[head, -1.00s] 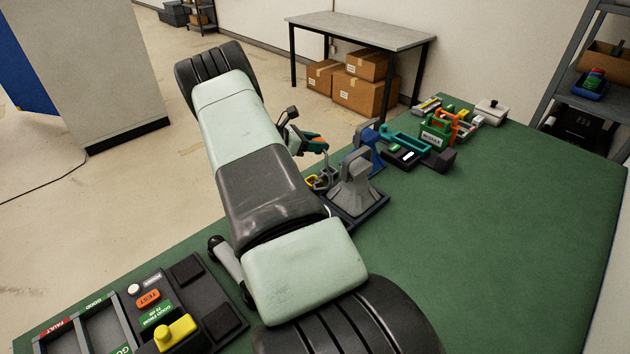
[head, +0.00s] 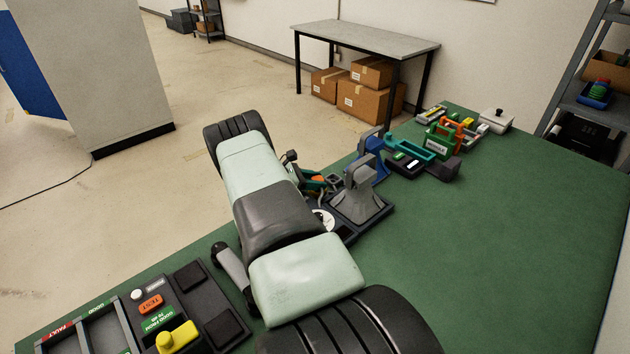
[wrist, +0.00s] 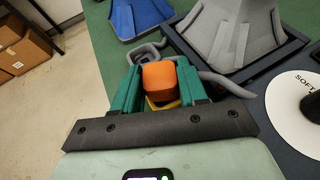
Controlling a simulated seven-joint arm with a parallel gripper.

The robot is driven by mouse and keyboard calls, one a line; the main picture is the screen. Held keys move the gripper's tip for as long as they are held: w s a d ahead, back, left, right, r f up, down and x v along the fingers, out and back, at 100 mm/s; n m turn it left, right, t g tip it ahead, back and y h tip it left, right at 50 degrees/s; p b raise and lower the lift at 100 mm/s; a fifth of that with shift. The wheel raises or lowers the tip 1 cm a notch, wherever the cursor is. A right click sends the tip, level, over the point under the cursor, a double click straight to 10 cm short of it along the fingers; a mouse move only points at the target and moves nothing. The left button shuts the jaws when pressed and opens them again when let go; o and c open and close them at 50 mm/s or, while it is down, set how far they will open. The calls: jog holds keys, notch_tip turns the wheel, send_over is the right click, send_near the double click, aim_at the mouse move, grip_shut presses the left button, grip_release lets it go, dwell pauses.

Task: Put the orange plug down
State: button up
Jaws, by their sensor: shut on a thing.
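The orange plug (wrist: 159,78) sits between the green fingers of my gripper (wrist: 160,84), which is shut on it. A bit of yellow (wrist: 163,104) shows just below the plug in the wrist view; I cannot tell if it belongs to the plug. In the head view my gripper (head: 314,183) is low by the bench's far left edge, beside the grey stand (head: 360,195). The orange (head: 313,179) shows only partly there. Whether the plug touches anything beneath is hidden.
The grey stand (wrist: 228,40) and blue stand (wrist: 140,16) are close by. A grey loop-shaped part (wrist: 146,52) lies just past the plug. A white lettered disc (wrist: 295,98) is at right. A test panel (head: 180,300) is at front left. The green bench (head: 480,260) is clear at right.

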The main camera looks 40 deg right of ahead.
jog(key=shift+f, duration=0.1)
jog(key=shift+f, duration=0.1)
jog(key=o, duration=1.1)
jog(key=shift+c, duration=0.2)
